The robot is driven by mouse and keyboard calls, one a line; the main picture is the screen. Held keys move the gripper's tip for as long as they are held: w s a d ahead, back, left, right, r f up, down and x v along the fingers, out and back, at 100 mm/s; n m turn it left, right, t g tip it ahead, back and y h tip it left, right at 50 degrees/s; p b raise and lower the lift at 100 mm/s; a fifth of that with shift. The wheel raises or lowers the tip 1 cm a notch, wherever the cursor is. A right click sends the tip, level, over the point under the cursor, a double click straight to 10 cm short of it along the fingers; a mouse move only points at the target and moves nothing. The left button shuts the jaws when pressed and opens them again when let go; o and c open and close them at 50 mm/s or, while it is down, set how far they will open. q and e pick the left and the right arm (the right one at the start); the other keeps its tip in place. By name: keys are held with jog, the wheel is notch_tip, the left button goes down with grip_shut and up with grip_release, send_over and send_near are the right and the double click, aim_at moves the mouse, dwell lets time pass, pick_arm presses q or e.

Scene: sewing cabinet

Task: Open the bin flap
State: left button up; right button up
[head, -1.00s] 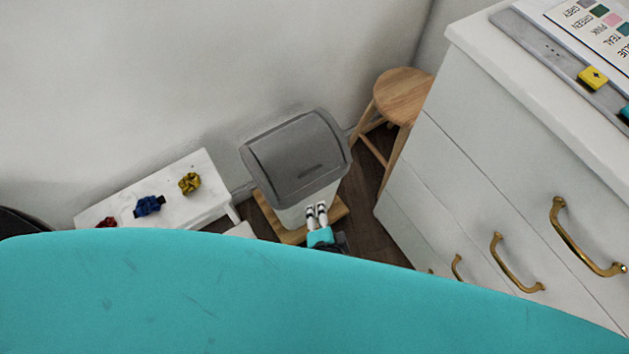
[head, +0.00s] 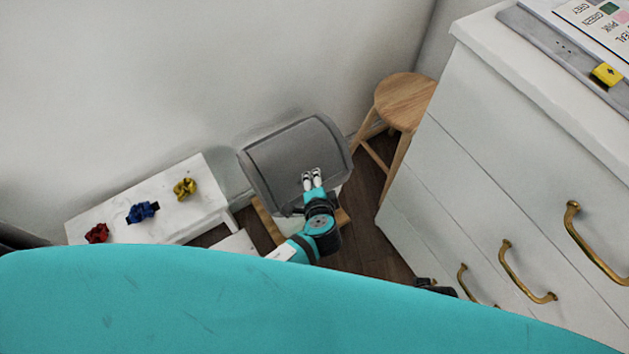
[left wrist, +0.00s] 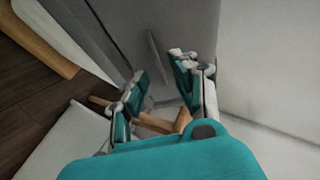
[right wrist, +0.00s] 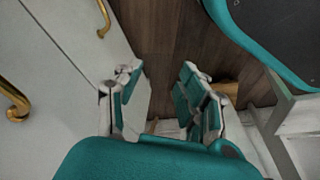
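The bin (head: 265,192) stands on a wooden base against the wall, with a grey lid and a flap (head: 285,152) that looks closed. My left gripper (head: 312,174) is over the front part of the flap, and its fingers cover the flap's slot-like grip. In the left wrist view the grip (left wrist: 154,52) is a thin bar just beyond the left gripper's fingertips (left wrist: 158,66). The fingers are apart with nothing between them; whether they touch the flap I cannot tell. My right gripper (right wrist: 160,70) is open and empty, above the floor beside the drawers.
A white bench (head: 160,228) with red, blue and yellow scrunchies stands left of the bin. A wooden stool (head: 404,98) stands behind to the right. The white drawer cabinet (head: 470,150) with brass handles borders the right. Dark floor (head: 368,215) shows between.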

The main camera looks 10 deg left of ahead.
pick_arm(q)
jog(key=shift+w+a+f, duration=0.15)
jog(key=shift+w+f, duration=0.15)
jog(key=shift+w, duration=0.15)
grip_shut()
